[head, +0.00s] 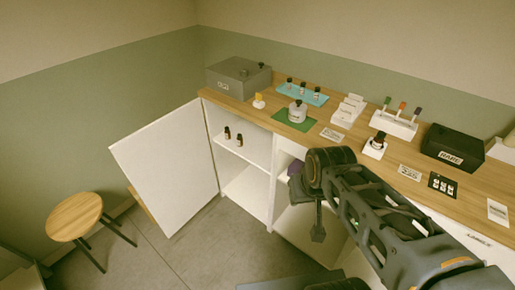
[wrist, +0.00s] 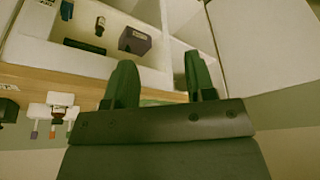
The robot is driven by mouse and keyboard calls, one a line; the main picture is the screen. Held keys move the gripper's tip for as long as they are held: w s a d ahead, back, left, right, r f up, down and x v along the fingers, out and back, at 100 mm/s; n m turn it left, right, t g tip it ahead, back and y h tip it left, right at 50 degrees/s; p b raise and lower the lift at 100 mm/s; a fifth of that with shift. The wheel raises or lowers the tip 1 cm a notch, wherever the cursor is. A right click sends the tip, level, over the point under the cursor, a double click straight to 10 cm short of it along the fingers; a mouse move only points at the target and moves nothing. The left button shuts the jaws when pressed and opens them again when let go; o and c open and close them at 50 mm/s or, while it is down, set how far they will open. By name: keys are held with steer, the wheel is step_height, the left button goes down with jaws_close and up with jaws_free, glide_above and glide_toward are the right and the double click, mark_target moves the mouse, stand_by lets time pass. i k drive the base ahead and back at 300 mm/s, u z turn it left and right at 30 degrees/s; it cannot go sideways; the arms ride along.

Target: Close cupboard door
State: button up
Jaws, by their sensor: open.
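The white cupboard door (head: 165,165) stands wide open in the head view, swung out to the left of the cupboard (head: 245,185). Two small dark bottles (head: 233,136) stand on the upper shelf inside. My gripper (head: 318,234) hangs in front of the counter, to the right of the open compartment and well apart from the door. In the wrist view, which looks upside down, my gripper (wrist: 161,78) has its two fingers spread with nothing between them. A large white panel, seemingly the door (wrist: 265,55), fills the upper right there.
The wooden counter (head: 340,150) holds a grey box (head: 238,77), a blue tray (head: 302,95), a black box (head: 454,147) and small bottles. A purple box (wrist: 135,40) lies in an open white compartment. A round stool (head: 75,215) stands left of the door. Floor before the cupboard is clear.

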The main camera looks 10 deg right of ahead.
mark_target(168, 162)
steer(key=z, duration=0.05)
steer(key=i, duration=0.2)
steer(key=z, duration=0.05)
steer(key=k, duration=0.6)
steer(key=u, duration=1)
steer(key=i, duration=0.85)
steer(key=u, duration=1.25)
steer(key=i, duration=1.75)
steer(key=z, duration=0.05)
